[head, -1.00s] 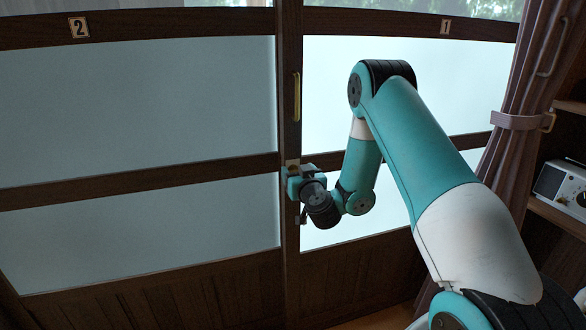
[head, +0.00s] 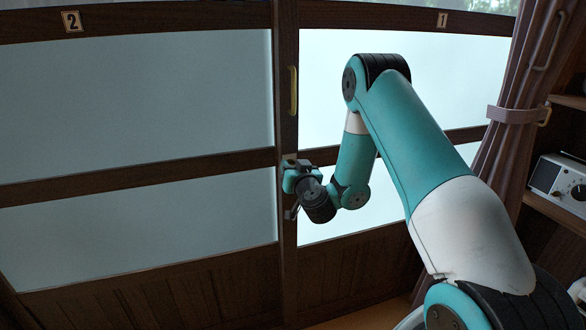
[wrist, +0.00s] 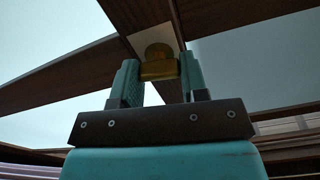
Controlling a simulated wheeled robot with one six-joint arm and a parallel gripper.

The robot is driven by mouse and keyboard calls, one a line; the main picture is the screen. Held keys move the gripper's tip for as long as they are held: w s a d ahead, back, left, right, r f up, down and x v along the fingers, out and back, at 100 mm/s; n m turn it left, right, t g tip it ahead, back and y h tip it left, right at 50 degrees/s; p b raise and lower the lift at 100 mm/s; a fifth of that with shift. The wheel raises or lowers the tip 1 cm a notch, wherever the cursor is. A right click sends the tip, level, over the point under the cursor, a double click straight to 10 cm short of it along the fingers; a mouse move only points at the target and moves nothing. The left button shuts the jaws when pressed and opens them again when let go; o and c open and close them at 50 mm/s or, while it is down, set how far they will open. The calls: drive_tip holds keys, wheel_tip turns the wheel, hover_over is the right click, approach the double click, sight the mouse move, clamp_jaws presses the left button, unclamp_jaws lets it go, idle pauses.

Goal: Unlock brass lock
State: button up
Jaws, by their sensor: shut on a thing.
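The brass lock (wrist: 158,68) sits on a pale plate (wrist: 140,43) on the dark door stile in the wrist view. It has a round part above and a flat brass piece in front. My gripper (wrist: 160,73) is shut on the flat brass piece, with one teal finger on each side of it. In the head view my gripper (head: 291,170) is at the stile between the two glass panels, below a vertical brass handle (head: 293,90). The lock itself is mostly hidden there behind my gripper and wrist.
The frosted sliding doors are marked 2 (head: 71,21) and 1 (head: 442,19). A tied curtain (head: 514,115) hangs at the right. Beside it a radio (head: 559,184) stands on a wooden shelf (head: 556,211).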

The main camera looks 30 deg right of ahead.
drive_tip(key=m, duration=0.8)
drive_tip(key=shift+d, duration=0.15)
drive_tip(key=m, duration=0.4)
drive_tip(key=shift+s+f+m+b, duration=0.1)
drive_tip(key=shift+m+b, duration=0.2)
drive_tip(key=shift+f+m, duration=0.1)
drive_tip(key=shift+m, duration=1.5)
drive_tip(key=shift+d, duration=0.1)
drive_tip(key=o, duration=0.9)
